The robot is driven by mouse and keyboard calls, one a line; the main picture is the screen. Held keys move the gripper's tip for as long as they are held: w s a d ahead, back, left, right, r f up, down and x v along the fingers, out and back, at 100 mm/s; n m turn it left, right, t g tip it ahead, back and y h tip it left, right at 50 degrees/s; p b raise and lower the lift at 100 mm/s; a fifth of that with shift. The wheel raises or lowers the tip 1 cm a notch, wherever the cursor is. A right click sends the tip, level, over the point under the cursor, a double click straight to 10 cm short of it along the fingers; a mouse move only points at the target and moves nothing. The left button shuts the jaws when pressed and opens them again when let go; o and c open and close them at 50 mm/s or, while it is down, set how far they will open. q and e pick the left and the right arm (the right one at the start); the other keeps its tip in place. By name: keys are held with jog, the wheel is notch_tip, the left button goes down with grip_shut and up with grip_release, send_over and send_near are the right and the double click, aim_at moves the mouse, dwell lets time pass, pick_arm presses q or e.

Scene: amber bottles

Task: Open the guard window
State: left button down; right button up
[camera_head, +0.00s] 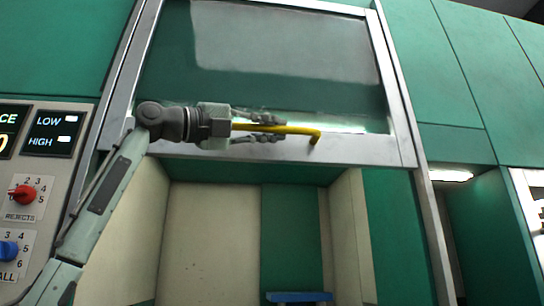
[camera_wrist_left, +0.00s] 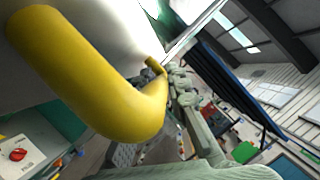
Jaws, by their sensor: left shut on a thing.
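The guard window (camera_head: 270,92) is a glass pane in a pale metal frame, high in the head view. Its bottom rail is above an open recess. A yellow bar handle (camera_head: 305,131) runs along the lower part of the window and bends at its right end. My left gripper (camera_head: 280,129) reaches in from the left and is shut on the handle, with a finger above and a finger below it. In the left wrist view the handle (camera_wrist_left: 95,80) looms large and curved, next to a gripper finger (camera_wrist_left: 195,105). My right gripper is not in view.
Below the window, the recess (camera_head: 215,235) has cream and green walls and a blue item (camera_head: 300,297) at its bottom. A control panel (camera_head: 38,170) with red and blue knobs stands at left. Green cabinet panels (camera_head: 470,70) stand at right.

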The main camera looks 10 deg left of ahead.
pick_arm(q)
jog(key=shift+r, duration=0.95)
jog(key=c, duration=1.5)
grip_release()
jog(key=shift+f, duration=0.1)
jog(key=shift+a, duration=0.1)
jog(key=v, duration=1.1)
jog(key=shift+s+a+f, duration=0.15)
jog(key=shift+s+a, duration=0.1)
jog(key=shift+s, duration=0.05)
